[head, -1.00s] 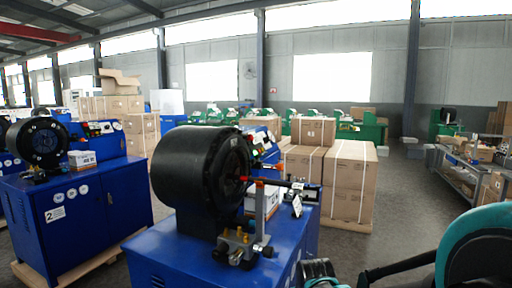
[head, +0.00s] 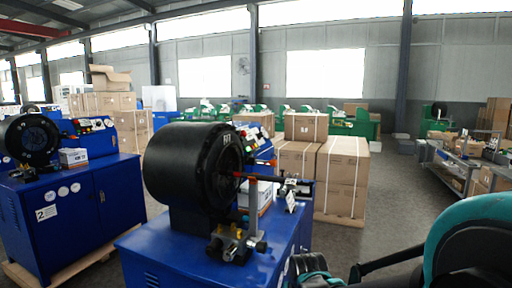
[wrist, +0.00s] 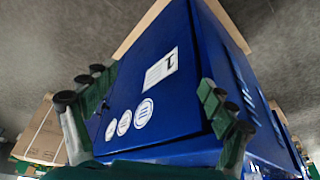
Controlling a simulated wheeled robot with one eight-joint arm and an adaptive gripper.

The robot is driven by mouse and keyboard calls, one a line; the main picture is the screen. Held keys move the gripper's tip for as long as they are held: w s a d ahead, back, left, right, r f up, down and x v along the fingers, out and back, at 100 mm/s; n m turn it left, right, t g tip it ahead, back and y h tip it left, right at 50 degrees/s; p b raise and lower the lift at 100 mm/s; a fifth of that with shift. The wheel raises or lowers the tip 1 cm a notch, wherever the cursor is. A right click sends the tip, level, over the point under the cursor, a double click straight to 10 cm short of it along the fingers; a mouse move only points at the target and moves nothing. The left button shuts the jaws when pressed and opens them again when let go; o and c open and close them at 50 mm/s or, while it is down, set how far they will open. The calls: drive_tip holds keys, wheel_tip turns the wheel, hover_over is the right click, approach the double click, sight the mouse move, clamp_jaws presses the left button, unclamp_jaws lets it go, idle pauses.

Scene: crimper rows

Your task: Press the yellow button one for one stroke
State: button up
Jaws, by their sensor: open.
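The near crimper, a black drum (head: 185,172) on a blue cabinet (head: 165,262), stands in the middle of the head view. Its control panel (head: 258,143) shows behind the drum, partly hidden by it. Small buttons there are too small to tell a yellow one apart. In the wrist view a blue cabinet (wrist: 160,105) bears a label "1" (wrist: 161,69) and round white stickers. My gripper (wrist: 155,98) is open, its green fingers spread to both sides of the picture before that cabinet. Nothing shows between the fingers. No button shows in the wrist view.
A second blue crimper cabinet (head: 75,205), labelled "2", stands at the left. Cardboard boxes (head: 342,175) are stacked behind the near crimper. A grey workbench (head: 455,170) stands at the far right. Bare floor (head: 400,195) lies between the boxes and the bench.

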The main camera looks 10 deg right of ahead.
clamp_jaws()
idle(0.3)
idle(1.3)
